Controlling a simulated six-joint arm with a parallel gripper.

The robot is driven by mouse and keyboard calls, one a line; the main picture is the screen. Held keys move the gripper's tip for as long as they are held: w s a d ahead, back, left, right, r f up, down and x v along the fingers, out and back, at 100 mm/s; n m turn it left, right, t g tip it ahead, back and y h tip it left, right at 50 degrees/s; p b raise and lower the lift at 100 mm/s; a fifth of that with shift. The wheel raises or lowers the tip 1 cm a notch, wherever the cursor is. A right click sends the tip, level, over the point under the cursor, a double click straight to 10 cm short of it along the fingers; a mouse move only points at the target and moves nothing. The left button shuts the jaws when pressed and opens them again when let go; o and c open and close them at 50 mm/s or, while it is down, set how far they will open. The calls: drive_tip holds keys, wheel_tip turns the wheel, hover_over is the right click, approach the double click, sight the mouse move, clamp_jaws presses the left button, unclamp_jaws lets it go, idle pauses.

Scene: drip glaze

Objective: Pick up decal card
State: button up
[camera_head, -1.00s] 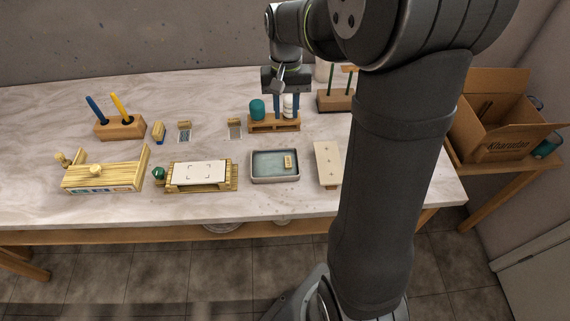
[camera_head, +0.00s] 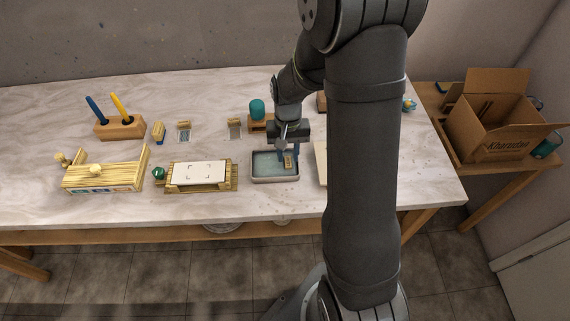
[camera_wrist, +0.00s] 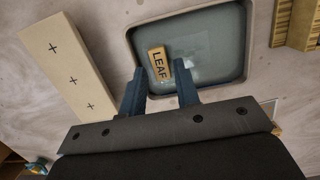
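A decal card with a wooden tab marked LEAF (camera_wrist: 159,63) lies in the shallow water tray (camera_wrist: 243,72); a faint pale sheet shows beside the tab. In the head view the tab (camera_head: 289,162) sits in the right part of the tray (camera_head: 262,179). My gripper (camera_wrist: 162,78) is open, its two blue fingers apart, with the tab just beyond and between the tips. In the head view my gripper (camera_head: 288,156) is down over the tray. Whether the fingers touch the tab cannot be told.
A pale board with cross marks (camera_wrist: 68,62) lies beside the tray. A white panel on a wooden stand (camera_head: 199,172) is to the left. A teal jar (camera_head: 257,109) stands on a rack behind.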

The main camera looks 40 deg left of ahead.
wheel_tip(320, 180, down, 2)
drive_tip(key=shift+s+d+f, duration=0.1)
clamp_jaws()
